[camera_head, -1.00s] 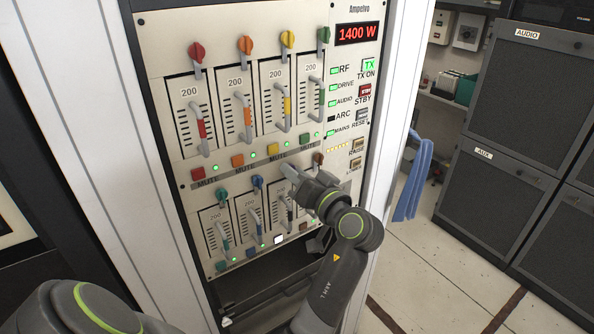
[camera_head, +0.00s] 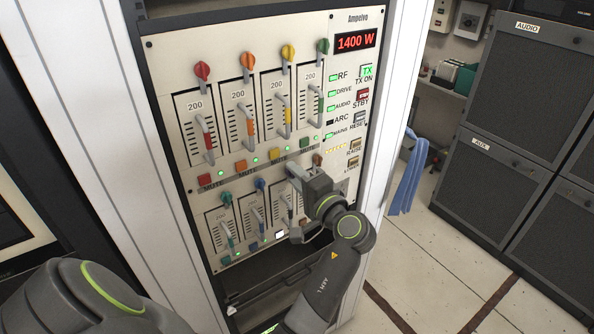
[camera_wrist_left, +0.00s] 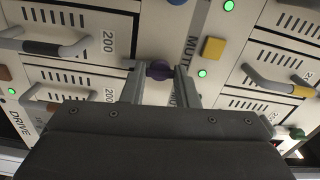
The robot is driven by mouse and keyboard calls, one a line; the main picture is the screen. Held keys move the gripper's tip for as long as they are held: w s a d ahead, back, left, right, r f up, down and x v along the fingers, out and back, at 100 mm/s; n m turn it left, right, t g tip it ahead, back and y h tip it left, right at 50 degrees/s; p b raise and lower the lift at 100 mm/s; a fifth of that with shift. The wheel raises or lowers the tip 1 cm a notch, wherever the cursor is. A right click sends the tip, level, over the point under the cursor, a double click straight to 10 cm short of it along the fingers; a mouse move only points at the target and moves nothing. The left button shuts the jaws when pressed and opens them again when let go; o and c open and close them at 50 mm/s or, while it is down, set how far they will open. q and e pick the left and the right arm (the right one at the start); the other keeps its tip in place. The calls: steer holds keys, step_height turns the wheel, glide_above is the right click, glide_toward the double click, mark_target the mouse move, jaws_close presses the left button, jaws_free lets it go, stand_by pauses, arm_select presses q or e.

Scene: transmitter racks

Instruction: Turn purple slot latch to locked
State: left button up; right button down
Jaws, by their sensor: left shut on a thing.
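The purple slot latch (camera_wrist_left: 159,70) is a small round knob on the lower row of the transmitter panel. In the left wrist view it sits between the two grey fingers of my left gripper (camera_wrist_left: 160,78), which are shut on it from both sides. In the head view my left gripper (camera_head: 296,174) reaches the panel at the lower row, right of the blue latch (camera_head: 260,184). There the gripper hides the purple latch, so its pointing direction cannot be told. My right gripper is not in view.
The upper row has red (camera_head: 202,70), orange (camera_head: 247,61), yellow (camera_head: 288,53) and green latches (camera_head: 323,46) above handled modules. A teal latch (camera_head: 226,198) is at lower left. Handles stick out near my gripper. Dark cabinets (camera_head: 533,95) stand right; floor between is clear.

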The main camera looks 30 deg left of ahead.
arm_select(q)
steer(key=shift+o, duration=0.2)
steer(key=shift+m+p, duration=0.35)
steer(key=shift+m, duration=0.25)
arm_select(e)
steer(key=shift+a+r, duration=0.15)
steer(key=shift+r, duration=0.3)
arm_select(q)
steer(key=shift+c, duration=0.2)
steer(key=o, duration=1)
steer(key=shift+a, duration=0.1)
